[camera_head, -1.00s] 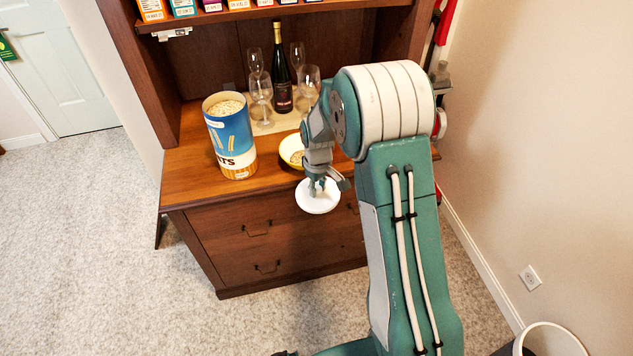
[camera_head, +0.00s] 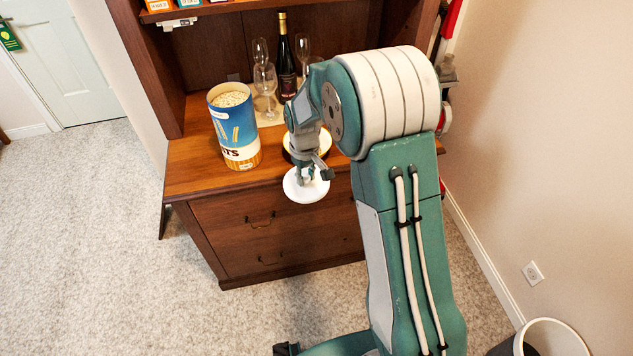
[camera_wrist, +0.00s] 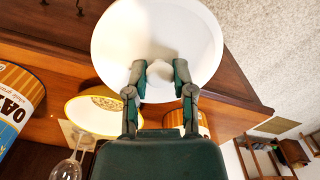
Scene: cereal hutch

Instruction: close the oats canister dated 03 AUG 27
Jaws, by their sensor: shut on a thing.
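The oats canister (camera_head: 234,125) stands upright and open on the left of the hutch counter, with oats showing at its top. It is blue, white and orange-brown, and its date is not readable here. My gripper (camera_head: 306,178) is shut on the knob of a round white lid (camera_head: 305,190), held in front of the counter's edge, to the right of the canister. In the wrist view my gripper (camera_wrist: 160,76) pinches the knob of the lid (camera_wrist: 157,30) from both sides.
A yellow-rimmed bowl (camera_wrist: 103,110) sits on the counter just behind my gripper. Wine glasses (camera_head: 265,82) and a dark bottle (camera_head: 287,65) stand farther back. A shelf with small boxes (camera_head: 158,5) is above. The hutch's side panel (camera_head: 125,70) rises left of the canister.

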